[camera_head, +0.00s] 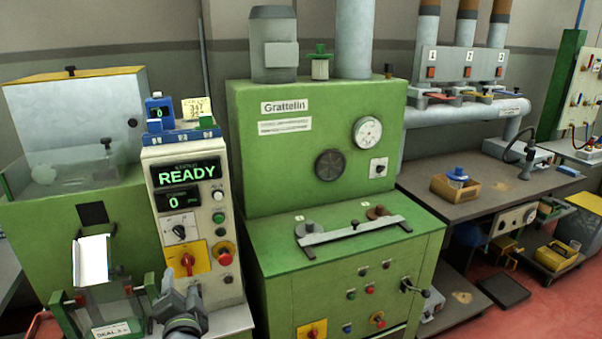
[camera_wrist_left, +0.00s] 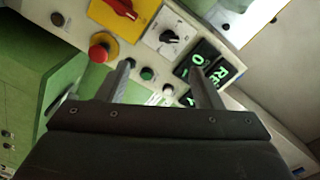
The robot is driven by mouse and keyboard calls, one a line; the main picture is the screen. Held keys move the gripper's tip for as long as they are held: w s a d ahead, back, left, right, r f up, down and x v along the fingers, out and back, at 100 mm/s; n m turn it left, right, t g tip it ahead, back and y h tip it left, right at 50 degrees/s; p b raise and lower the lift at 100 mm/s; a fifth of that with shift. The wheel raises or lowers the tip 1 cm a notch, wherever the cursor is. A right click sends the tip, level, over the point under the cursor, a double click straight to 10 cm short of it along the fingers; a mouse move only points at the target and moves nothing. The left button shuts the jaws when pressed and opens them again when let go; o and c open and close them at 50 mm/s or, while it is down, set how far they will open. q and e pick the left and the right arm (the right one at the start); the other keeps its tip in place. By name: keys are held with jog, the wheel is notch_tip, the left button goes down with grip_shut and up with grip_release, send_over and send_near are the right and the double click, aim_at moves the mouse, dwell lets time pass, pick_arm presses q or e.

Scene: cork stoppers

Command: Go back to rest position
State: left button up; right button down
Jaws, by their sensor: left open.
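My left gripper (camera_head: 179,287) is low in the head view, in front of the lower part of a pale control panel (camera_head: 196,215). Its two fingers stand apart with nothing between them. In the left wrist view the open fingers (camera_wrist_left: 160,72) point toward the panel, which shows tilted behind them. The panel has a READY display (camera_head: 187,173), a counter reading 0 (camera_head: 178,200), several round buttons and a red rotary switch on a yellow plate (camera_head: 188,260). Whether the fingers touch the panel cannot be told. My right gripper is not in either view.
A green Grattelin machine (camera_head: 318,150) stands right of the panel. A clear bin (camera_head: 112,308) with a label is just left of my gripper. A workbench (camera_head: 500,190) with a wooden box (camera_head: 443,186) is at the right. Red floor (camera_head: 545,310) is open at lower right.

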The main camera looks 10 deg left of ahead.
pick_arm(q)
jog(key=s+f+g+h, duration=0.2)
jog(key=f, duration=1)
jog(key=s+f+g+h, duration=0.2)
jog(key=f, duration=0.9)
jog(key=s+d+f+n+g+h, duration=0.1)
jog(key=s+f+g, duration=0.1)
jog(key=s+f, duration=0.45)
jog(key=s+f+n+g, duration=0.15)
jog(key=s+f, duration=0.25)
jog(key=f, duration=0.6)
jog(key=s+f+n+g, duration=0.1)
jog(key=s+f, duration=0.4)
jog(key=s, duration=0.6)
jog(key=s+f+n+g+h, duration=0.1)
jog(key=s+f+n+g, duration=0.1)
jog(key=s+f, duration=0.4)
jog(key=s+d+f+n+g+h, duration=0.1)
jog(key=s+f+g, duration=0.3)
jog(key=s, duration=1.2)
jog(key=shift+s+f+n, duration=0.3)
jog(key=shift+f+n, duration=0.05)
jog(key=shift+f, duration=0.45)
jog(key=shift+c, duration=0.3)
